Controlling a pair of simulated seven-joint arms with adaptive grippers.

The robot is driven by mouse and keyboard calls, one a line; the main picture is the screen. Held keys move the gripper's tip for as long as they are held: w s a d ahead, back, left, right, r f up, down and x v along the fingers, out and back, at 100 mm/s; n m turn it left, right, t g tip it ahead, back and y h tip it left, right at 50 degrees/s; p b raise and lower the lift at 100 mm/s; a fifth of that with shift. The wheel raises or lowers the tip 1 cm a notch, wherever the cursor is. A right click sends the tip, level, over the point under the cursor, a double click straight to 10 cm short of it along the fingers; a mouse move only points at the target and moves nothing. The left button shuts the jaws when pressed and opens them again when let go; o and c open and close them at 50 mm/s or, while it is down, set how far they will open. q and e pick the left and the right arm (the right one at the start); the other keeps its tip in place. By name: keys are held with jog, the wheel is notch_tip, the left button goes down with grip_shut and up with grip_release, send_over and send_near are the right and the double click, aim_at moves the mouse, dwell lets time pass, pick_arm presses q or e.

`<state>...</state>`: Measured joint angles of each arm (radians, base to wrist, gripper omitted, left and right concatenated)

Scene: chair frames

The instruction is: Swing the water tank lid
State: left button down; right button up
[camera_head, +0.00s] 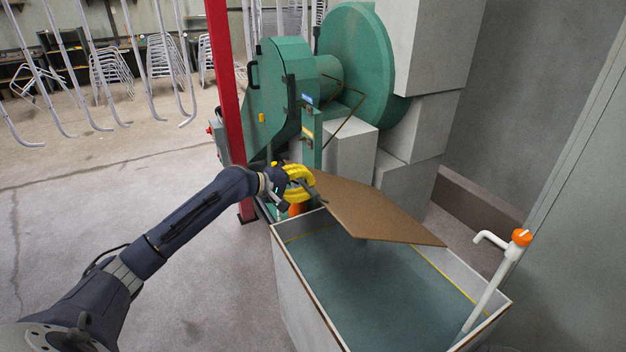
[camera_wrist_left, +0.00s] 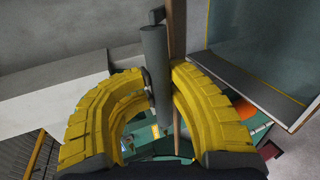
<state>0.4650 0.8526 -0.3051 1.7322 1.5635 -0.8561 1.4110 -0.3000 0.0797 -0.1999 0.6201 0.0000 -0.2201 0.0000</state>
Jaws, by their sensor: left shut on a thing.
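The brown, flat lid (camera_head: 375,212) is tilted above the far part of the water tank, over the teal water. The tank (camera_head: 308,292) is a grey open box; its rim also shows in the left wrist view (camera_wrist_left: 245,82). My left gripper (camera_head: 313,190), with yellow fingers, is at the lid's left end. In the left wrist view its fingers (camera_wrist_left: 161,82) are shut on the grey, round handle (camera_wrist_left: 155,52). The lid shows there edge-on as a thin brown strip (camera_wrist_left: 178,35) beside the handle. My right gripper is not in view.
A white pipe with an orange cap (camera_head: 521,237) rises from the tank's near right corner. A green machine (camera_head: 285,95) and a red post (camera_head: 226,90) stand behind my left gripper. Grey blocks (camera_head: 415,125) are stacked behind the lid. Open floor lies left.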

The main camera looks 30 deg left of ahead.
pick_arm(q)
jog(key=shift+s+a+f, duration=0.25)
jog(key=shift+s+f, duration=0.1)
jog(key=shift+f, duration=0.3)
jog(key=shift+s+a+f, duration=0.3)
jog(key=shift+f, duration=0.35)
jog(key=shift+s+a+f, duration=0.25)
jog(key=shift+s+f, duration=0.1)
jog(key=shift+f, duration=0.3)
jog(key=s+a+f, duration=0.1)
jog(key=s+f, duration=0.1)
jog(key=f, duration=0.4)
jog(key=s+a+f, duration=0.2)
jog(key=f, duration=0.5)
jog(key=shift+f, duration=0.15)
jog(key=shift+s, duration=0.1)
jog(key=shift+f, duration=0.1)
notch_tip(320, 180, down, 12)
jog(key=s, duration=0.1)
jog(key=shift+a, duration=0.4)
jog(key=c, duration=1.3)
grip_release()
jog(key=shift+s+r, duration=0.1)
jog(key=shift+r, duration=0.1)
jog(key=shift+c, duration=0.2)
